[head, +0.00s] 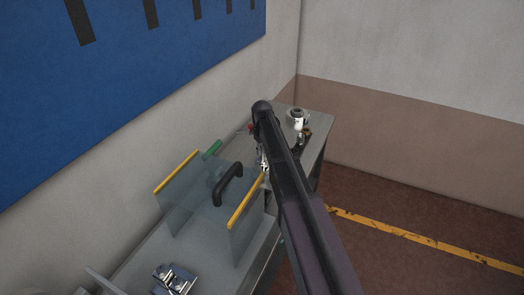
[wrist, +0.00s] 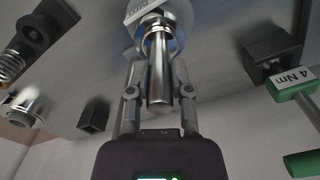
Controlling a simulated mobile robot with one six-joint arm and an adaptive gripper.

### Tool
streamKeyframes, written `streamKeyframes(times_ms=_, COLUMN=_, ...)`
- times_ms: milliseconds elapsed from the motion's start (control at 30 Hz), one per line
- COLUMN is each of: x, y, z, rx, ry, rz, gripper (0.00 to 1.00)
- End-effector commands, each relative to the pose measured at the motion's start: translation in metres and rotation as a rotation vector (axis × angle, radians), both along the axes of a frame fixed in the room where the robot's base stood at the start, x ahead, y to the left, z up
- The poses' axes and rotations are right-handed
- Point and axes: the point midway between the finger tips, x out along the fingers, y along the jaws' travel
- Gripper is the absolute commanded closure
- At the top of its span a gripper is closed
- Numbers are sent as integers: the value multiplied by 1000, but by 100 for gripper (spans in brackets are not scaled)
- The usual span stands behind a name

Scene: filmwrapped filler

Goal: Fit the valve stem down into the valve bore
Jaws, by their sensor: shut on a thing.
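My gripper (wrist: 159,74) is shut on the valve stem (wrist: 158,96), a bright steel cylinder running lengthwise between the two fingers in the wrist view. The stem's far end lines up with a round metal body (wrist: 176,14) with a ringed opening and a white label, which looks like the valve bore. The stem overlaps the ring there; I cannot tell whether it is inside the opening or only in front of it. In the head view my dark arm hides most of the stem and valve; only small bright metal parts show beside it.
A clear guard with yellow edges (head: 177,172) and a black handle (head: 228,184) stands left of my arm. A green-handled tool marked 4 Nm (wrist: 292,86) is at right in the wrist view. A white cylindrical part (head: 298,119) stands at the bench's far end.

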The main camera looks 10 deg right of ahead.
Motion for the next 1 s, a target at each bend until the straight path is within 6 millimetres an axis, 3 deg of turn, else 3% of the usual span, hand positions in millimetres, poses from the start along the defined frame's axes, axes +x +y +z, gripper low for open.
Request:
streamKeyframes(times_ms=33, x=0, y=0, z=0, rx=0, ry=0, rz=0, gripper=67)
streamKeyframes(times_ms=133, x=0, y=0, z=0, rx=0, ry=0, rz=0, gripper=37)
streamKeyframes(times_ms=167, x=0, y=0, z=0, rx=0, ry=0, rz=0, gripper=32)
streamKeyframes(times_ms=667, x=0, y=0, z=2, rx=0, ry=0, rz=0, gripper=32)
streamKeyframes(times_ms=1000, x=0, y=0, z=21, rx=0, ry=0, rz=0, gripper=32)
